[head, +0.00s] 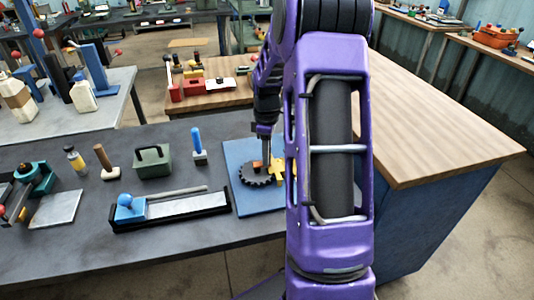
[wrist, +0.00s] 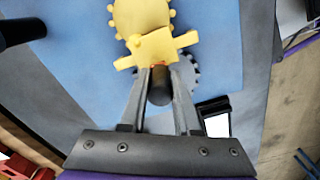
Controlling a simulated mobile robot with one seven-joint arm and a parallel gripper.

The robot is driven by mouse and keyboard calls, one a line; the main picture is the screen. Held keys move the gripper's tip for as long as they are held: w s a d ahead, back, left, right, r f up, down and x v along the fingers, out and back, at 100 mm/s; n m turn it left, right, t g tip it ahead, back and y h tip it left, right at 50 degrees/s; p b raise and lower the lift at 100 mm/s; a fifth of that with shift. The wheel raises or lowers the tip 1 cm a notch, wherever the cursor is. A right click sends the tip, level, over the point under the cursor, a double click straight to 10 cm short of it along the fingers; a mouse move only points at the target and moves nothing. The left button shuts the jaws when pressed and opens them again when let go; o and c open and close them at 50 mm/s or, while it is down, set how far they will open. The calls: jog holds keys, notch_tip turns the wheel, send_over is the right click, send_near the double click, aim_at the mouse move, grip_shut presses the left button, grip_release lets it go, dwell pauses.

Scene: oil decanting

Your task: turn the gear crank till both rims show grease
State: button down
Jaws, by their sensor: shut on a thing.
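A blue board (head: 268,208) lies on the dark bench and carries a dark toothed gear (head: 255,178) and a yellow gear piece (head: 279,176), partly hidden behind my arm. In the wrist view, the yellow gear (wrist: 143,17) is at the top with a yellow block below it. The dark gear (wrist: 193,74) shows partly behind my right finger. My gripper (wrist: 160,76) is shut on a dark upright crank knob (wrist: 160,92) between its fingers. In the head view my gripper (head: 264,153) is low over the gears. I cannot make out grease on either rim.
Left of the board stand a blue-handled tool (head: 198,146), a green box (head: 152,161) and a long black tray (head: 175,210). A dark cylinder (wrist: 20,31) shows at the wrist view's upper left. A wooden-topped bench (head: 440,125) stands at the right.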

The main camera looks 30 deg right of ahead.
dwell(0.3)
jog(key=c, duration=0.6)
grip_release()
jog(key=shift+c, duration=0.2)
notch_tip(320, 180, up, 18)
jog(key=shift+f, duration=0.25)
